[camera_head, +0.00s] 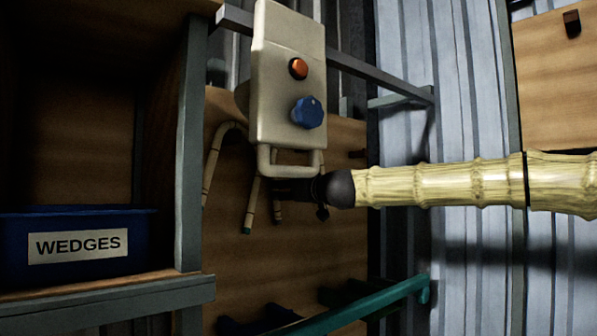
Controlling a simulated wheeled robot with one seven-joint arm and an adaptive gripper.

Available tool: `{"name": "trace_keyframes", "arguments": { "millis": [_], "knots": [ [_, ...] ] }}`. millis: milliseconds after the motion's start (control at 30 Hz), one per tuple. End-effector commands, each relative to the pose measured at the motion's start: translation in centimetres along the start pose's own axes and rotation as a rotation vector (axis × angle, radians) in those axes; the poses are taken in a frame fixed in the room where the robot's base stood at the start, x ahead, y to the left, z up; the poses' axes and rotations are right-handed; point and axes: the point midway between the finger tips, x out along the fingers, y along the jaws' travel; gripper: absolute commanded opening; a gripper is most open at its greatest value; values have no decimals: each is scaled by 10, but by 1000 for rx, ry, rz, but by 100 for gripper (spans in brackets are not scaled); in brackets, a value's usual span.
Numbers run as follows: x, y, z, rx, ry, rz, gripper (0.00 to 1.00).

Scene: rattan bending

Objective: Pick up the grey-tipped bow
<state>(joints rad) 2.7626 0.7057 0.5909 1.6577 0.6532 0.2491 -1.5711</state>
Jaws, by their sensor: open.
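Pale rattan bows (214,150) hang against the wooden back panel, partly hidden behind a cream control box. Their thin legs hang down below and left of the box. My gripper (288,190) is dark and small in the picture, just below the box's handle, in front of or close to the right-hand legs. It is open. Its fingers blend into the shadow, and I see nothing held in it.
The cream box (288,85) with an orange button, blue knob and lower handle stands just above my gripper. A blue "WEDGES" bin (80,245) sits on the left shelf. A grey post (190,150) and teal rail (365,308) flank the panel.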

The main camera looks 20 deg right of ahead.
Motion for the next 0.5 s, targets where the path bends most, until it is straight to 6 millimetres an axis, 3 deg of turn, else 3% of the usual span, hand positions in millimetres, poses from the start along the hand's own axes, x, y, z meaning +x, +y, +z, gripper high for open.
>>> {"name": "trace_keyframes", "arguments": {
  "millis": [500],
  "knots": [
    [38, -1, -1, 2, -1, 1, 43]
  ]
}}
